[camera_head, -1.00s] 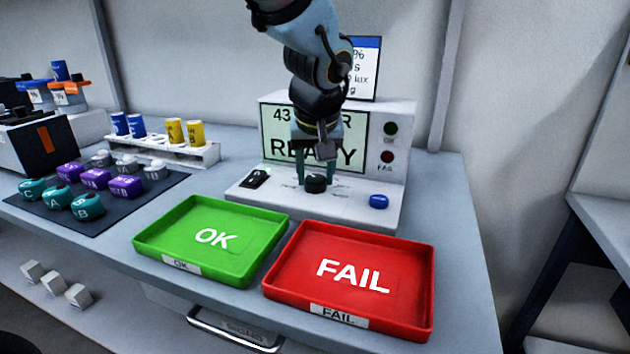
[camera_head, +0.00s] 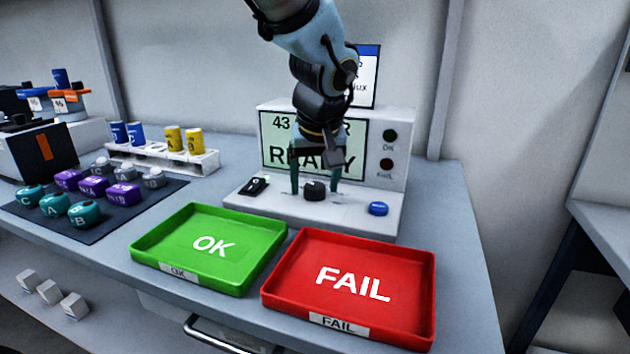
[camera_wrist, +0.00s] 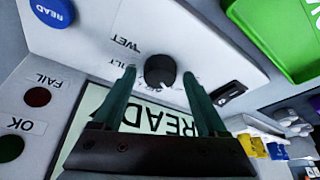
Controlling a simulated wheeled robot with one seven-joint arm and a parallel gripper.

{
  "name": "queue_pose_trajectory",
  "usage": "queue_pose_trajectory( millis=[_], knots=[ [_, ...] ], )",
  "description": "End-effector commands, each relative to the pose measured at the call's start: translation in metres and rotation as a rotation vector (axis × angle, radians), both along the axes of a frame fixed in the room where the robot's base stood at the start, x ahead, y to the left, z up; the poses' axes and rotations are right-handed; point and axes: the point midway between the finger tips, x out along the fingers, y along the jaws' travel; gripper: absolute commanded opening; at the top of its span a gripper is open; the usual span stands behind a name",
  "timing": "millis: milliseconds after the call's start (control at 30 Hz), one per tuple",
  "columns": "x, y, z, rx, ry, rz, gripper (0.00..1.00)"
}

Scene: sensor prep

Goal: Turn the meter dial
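The meter (camera_head: 385,222) is a pale grey console with a lit screen (camera_head: 352,135) reading READY. Its dial (camera_head: 314,190) is a small black round knob on the sloped front, and it also shows in the wrist view (camera_wrist: 160,69) with WET and other printed labels around it. My gripper (camera_head: 315,193) points down over the dial, one green finger on each side. In the wrist view my gripper (camera_wrist: 159,73) is open, with a visible gap between the knob and each finger. The dial's exact setting is too small to read.
A black switch (camera_head: 253,187) lies left of the dial and a blue READ button (camera_head: 378,208) right of it. A green OK tray (camera_head: 255,272) and a red FAIL tray (camera_head: 420,325) stand in front. Sensors on a dark mat (camera_head: 165,190) and a rack (camera_head: 205,160) are left.

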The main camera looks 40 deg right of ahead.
Motion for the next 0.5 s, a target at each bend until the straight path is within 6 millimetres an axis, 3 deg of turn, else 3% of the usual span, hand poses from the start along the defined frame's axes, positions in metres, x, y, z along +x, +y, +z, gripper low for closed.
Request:
queue_pose_trajectory(
  millis=[300, 500],
  knots=[
    [0.0, 0.0, 0.003, -0.003, -0.001, -0.001, 0.81],
    [-0.008, 0.004, 0.026, -0.008, -0.001, -0.001, 0.81]
  ],
)
